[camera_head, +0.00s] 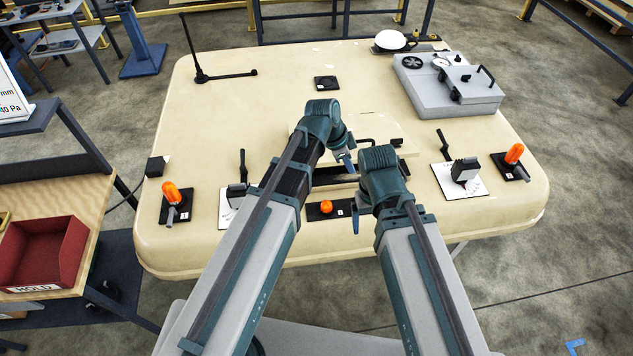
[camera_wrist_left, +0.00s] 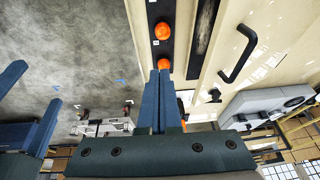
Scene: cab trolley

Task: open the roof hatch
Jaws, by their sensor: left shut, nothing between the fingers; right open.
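The roof hatch (camera_head: 398,147) looks like a pale panel in the middle of the cream table-like top, partly hidden by my arms. Its black bar handle (camera_wrist_left: 240,54) shows clearly in the left wrist view. A dark strip (camera_wrist_left: 203,28) runs along the panel's near side; I cannot tell whether the panel is raised. My left gripper (camera_head: 349,163) is over the near part of the panel, shut and empty. Its fingertips (camera_wrist_left: 164,76) appear just below an orange round part in the left wrist view. My right gripper (camera_head: 357,212) is open and empty near the front edge.
An orange knob (camera_head: 326,207) sits on a black plate at the front. Orange-capped levers (camera_head: 172,200) (camera_head: 514,155) stand at both sides. A grey box unit (camera_head: 440,98) is at the back right. A red bin (camera_head: 42,252) stands left. The back left surface is mostly clear.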

